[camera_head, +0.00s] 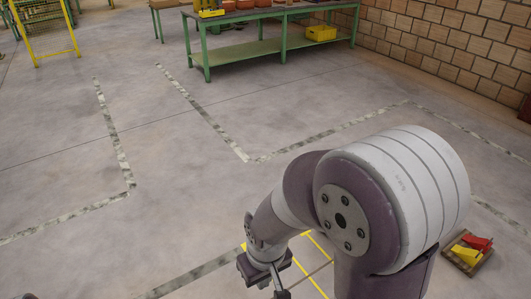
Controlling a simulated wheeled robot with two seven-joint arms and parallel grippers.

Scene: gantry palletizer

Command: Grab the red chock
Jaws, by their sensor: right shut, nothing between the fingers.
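A red chock (478,242) lies in a small wooden tray (452,258) on the floor at the lower right, beside a yellow chock (466,255). My right gripper (281,290) is at the bottom middle of the view, well to the left of the tray. It is shut and empty, and its fingertips are partly cut off by the bottom edge. My right arm fills the space between the gripper and the tray. My left gripper does not show clearly; only a small dark tip shows at the bottom left edge.
A green workbench (284,44) with boxes on top and a yellow bin (320,33) on its lower shelf stands at the back. A yellow mesh fence (47,30) is at the far left. A block wall (450,45) runs along the right. The grey floor between is clear.

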